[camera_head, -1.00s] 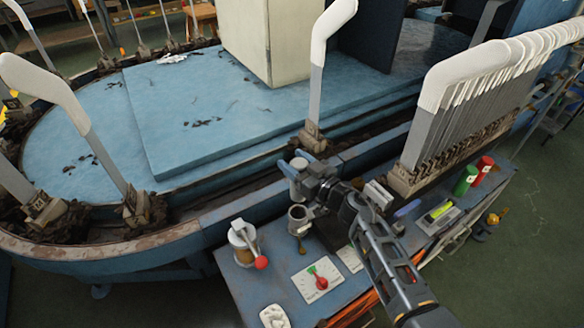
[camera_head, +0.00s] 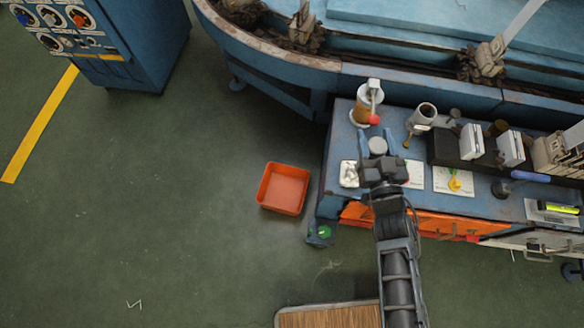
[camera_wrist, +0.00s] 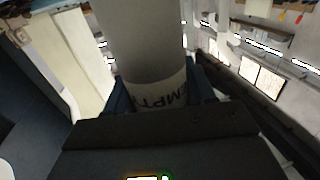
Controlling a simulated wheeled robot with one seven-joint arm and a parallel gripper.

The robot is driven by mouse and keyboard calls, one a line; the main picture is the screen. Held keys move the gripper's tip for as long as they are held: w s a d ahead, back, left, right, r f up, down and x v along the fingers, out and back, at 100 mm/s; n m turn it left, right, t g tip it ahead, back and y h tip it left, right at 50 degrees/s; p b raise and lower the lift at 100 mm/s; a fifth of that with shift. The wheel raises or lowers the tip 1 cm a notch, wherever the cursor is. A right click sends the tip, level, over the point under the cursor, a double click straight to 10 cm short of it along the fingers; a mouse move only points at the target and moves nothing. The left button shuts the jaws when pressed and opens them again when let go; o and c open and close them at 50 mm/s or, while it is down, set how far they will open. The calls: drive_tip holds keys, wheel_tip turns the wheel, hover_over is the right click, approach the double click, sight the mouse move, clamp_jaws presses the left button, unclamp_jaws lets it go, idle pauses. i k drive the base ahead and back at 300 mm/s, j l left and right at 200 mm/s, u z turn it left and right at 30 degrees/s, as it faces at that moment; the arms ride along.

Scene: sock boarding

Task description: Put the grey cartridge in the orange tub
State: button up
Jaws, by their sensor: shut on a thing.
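My gripper (camera_head: 376,142) is shut on the grey cartridge (camera_head: 377,147), a pale grey cylinder, above the left end of the blue bench. In the wrist view the cartridge (camera_wrist: 143,45) stands upright between the blue fingers, with a white band marked "EMPTY". The orange tub (camera_head: 284,188) is a shallow square tub on the green floor, left of the bench and of my gripper. Its visible inside looks empty.
The blue bench (camera_head: 480,198) carries a dispenser (camera_head: 368,103) with a red knob, a metal cup (camera_head: 423,117), cards and white blocks. A wooden board (camera_head: 328,316) lies at the bottom.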

sight(276, 197)
drive_tip(key=i+j+z, duration=0.35)
drive_tip(key=j, duration=0.65)
drive_tip(key=j+z, duration=0.35)
drive_tip(key=j, duration=0.65)
drive_tip(key=j+z, duration=0.35)
drive_tip(key=j, duration=0.75)
drive_tip(key=i, duration=0.05)
